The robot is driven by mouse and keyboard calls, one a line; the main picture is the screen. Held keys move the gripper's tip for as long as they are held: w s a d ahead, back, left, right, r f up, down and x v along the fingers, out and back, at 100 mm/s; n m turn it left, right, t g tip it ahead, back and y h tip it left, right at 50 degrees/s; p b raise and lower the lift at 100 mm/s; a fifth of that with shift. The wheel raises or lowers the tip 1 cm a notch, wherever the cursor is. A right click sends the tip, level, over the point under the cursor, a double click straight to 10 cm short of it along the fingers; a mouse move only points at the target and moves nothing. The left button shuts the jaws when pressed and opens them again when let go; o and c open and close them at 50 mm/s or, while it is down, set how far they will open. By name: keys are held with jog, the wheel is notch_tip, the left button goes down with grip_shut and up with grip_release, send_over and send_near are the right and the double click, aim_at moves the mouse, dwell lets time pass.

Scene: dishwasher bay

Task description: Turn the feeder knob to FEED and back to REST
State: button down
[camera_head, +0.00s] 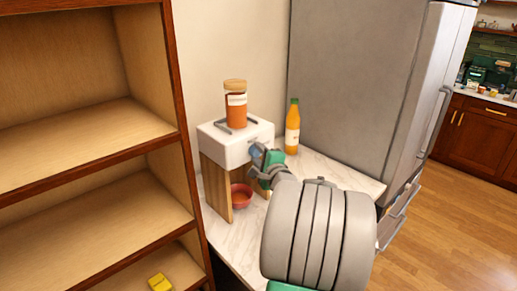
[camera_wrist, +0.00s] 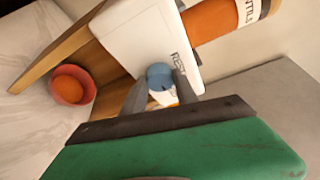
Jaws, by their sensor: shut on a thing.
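The feeder is a white box (camera_head: 222,150) on wooden legs, standing on the marble counter, with an orange jar (camera_head: 236,108) on top. In the wrist view its white front (camera_wrist: 135,35) fills the top middle, with part of a dark word that looks like "REST". The blue knob (camera_wrist: 160,74) sits on that front beside the lettering. My gripper (camera_wrist: 160,92) is shut on the knob, a finger on each side of it. In the head view my gripper (camera_head: 260,158) is at the feeder's right front, and the knob is mostly hidden by it.
A red bowl (camera_head: 240,196) stands under the feeder; in the wrist view it (camera_wrist: 73,88) holds something orange. An orange bottle (camera_head: 292,130) stands behind my gripper, near the grey fridge (camera_head: 350,80). A wooden shelf (camera_head: 90,145) stands close on the left. Bare counter (camera_head: 325,172) lies to the right.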

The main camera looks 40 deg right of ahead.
dwell(0.3)
jog(key=c, duration=0.9)
grip_release()
jog(key=shift+c, duration=0.2)
jog(key=b+v, duration=0.2)
jog(key=v, duration=0.5)
jog(key=shift+s+a, duration=0.15)
jog(key=shift+s, duration=0.25)
